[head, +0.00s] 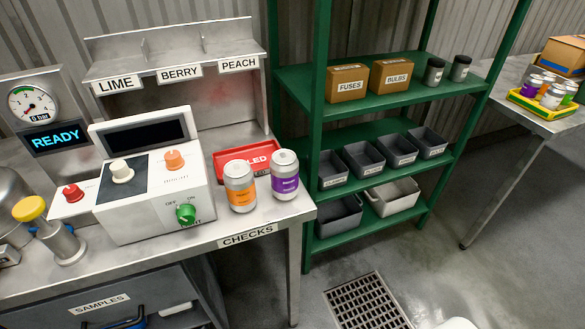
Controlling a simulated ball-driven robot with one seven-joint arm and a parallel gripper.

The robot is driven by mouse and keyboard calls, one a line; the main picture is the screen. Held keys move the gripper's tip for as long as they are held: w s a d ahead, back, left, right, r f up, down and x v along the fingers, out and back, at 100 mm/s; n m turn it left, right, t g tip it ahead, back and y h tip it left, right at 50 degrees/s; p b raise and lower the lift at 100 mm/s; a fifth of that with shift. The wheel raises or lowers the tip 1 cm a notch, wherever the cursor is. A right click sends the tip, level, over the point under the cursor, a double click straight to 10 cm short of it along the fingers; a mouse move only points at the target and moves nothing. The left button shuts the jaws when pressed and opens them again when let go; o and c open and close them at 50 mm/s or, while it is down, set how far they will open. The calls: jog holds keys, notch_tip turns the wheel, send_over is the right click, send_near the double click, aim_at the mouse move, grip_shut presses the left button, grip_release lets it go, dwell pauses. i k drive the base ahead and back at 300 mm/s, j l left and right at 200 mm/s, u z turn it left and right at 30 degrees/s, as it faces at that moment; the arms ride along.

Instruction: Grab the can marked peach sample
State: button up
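Two silver cans stand upright side by side on the right end of the metal bench. The left one has an orange label (241,197) and the right one has a purple label (286,184). The print on both labels is too small to read, so I cannot confirm which can, if either, is marked peach sample. More cans (552,97) stand in a yellow and green tray on the far right table; their print is also unreadable. My gripper is not in view.
A red tray (228,158), its lettering partly hidden, sits behind the two cans. A white control box (150,200) with knobs stands left of them. A shelf marked LIME, BERRY and PEACH (238,65) is behind. A green rack (312,120) stands to the right.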

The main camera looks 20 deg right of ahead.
aim_at(239, 177)
jog(key=i+j+z, duration=0.1)
jog(key=j+z, duration=0.6)
jog(key=j, duration=0.15)
jog(key=j+z, duration=0.4)
